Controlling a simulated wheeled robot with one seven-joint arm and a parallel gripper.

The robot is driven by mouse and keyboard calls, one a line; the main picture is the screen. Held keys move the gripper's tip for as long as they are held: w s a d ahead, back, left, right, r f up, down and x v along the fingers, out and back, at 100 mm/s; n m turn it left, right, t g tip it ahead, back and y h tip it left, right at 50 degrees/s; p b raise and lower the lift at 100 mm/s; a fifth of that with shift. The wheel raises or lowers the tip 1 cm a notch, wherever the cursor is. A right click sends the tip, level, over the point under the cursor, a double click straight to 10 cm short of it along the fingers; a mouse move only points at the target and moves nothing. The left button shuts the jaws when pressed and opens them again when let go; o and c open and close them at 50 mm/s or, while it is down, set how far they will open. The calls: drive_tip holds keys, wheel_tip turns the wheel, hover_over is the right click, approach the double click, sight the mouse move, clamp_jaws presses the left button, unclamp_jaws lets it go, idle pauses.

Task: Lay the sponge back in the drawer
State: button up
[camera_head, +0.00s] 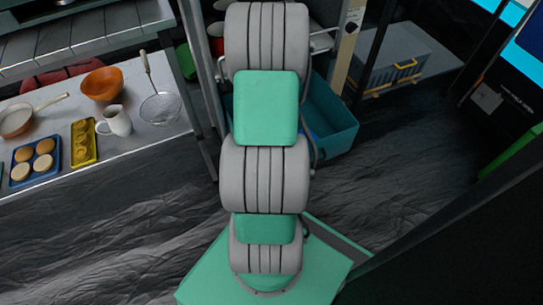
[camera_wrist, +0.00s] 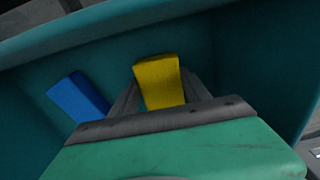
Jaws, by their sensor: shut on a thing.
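In the wrist view, my gripper (camera_wrist: 159,97) is shut on a yellow block, which looks like the sponge (camera_wrist: 157,76). The sponge sticks out past the fingers, inside or just above the open teal drawer (camera_wrist: 225,50). I cannot tell whether it touches the drawer floor. A blue block (camera_wrist: 78,97) lies in the drawer to the left of the sponge, apart from it. In the head view the teal drawer (camera_head: 338,128) shows behind my arm; my gripper and the sponge are hidden there.
A counter (camera_head: 150,137) at the left holds a white jug (camera_head: 118,121), an orange bowl (camera_head: 102,84), a strainer (camera_head: 161,108), a pan (camera_head: 16,120), a blue tray and a yellow tray. A grey crate (camera_head: 395,60) stands at the back right. The dark floor to the right is clear.

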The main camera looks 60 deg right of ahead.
drive_tip(key=shift+f, duration=0.4)
drive_tip(key=shift+f, duration=0.1)
drive_tip(key=o, duration=1.5)
drive_tip(key=shift+c, duration=0.2)
wheel_tip(320, 180, up, 12)
drive_tip(key=p, duration=0.6)
drive_tip(key=w+a+r+n, duration=0.2)
drive_tip(key=w+a+r, duration=0.6)
drive_tip(key=a, duration=0.3)
drive_tip(key=s+a+r+n+t, duration=0.1)
drive_tip(key=a+r+n, duration=0.1)
drive_tip(key=a, duration=0.8)
drive_tip(key=s+a+r+n+t, duration=0.1)
drive_tip(key=a+r, duration=0.4)
drive_tip(key=a, duration=0.5)
drive_tip(key=shift+a+n, duration=0.15)
drive_tip(key=shift+n, duration=0.45)
